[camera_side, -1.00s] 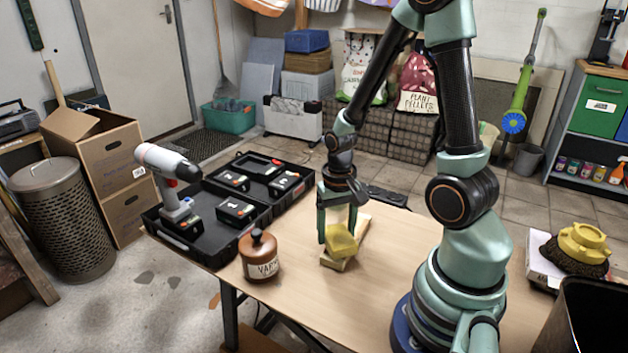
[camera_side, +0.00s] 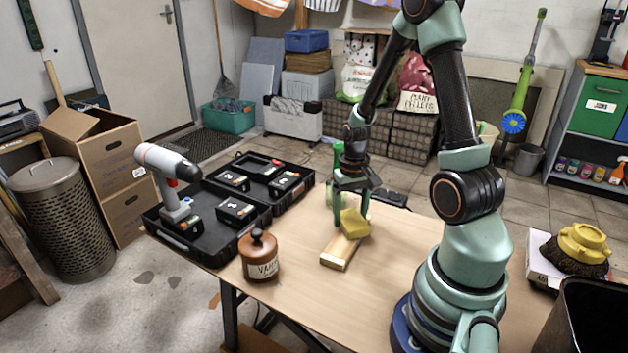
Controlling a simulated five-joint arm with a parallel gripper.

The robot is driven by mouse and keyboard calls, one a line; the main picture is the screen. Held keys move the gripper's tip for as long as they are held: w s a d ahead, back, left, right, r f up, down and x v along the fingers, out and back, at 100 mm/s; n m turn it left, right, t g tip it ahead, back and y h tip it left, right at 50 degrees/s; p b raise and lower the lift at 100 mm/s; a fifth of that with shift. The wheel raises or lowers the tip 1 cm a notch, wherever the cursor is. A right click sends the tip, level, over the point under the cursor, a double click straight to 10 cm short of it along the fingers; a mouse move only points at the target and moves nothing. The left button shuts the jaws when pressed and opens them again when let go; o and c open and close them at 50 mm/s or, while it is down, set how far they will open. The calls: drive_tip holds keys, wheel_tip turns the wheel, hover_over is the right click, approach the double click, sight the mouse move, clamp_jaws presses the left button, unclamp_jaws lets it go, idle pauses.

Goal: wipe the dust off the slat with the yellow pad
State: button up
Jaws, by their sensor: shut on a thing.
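The yellow pad (camera_side: 354,223) is held between the fingers of my gripper (camera_side: 352,208), which is shut on it. The slat (camera_side: 341,249) is a light wooden strip lying on the table. The pad is over the far part of the slat and looks to be at its top face; I cannot tell whether it touches. The near part of the slat is uncovered, and its far end is partly hidden by the gripper and pad. Dust on the slat is too small to make out.
A brown varnish jar (camera_side: 258,256) stands left of the slat. An open black tool case (camera_side: 205,245) with batteries and a drill (camera_side: 170,178) lies further left. A dark flat object (camera_side: 391,198) lies behind the gripper. Bare table lies in front of the slat.

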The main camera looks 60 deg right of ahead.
sight(355, 209)
drive_tip(key=shift+d, duration=1.55)
drive_tip(key=shift+s+a, duration=0.15)
drive_tip(key=shift+a, duration=2.75)
drive_tip(key=shift+s+a, duration=0.15)
drive_tip(key=shift+a, duration=2.75)
wheel_tip(355, 209, up, 8)
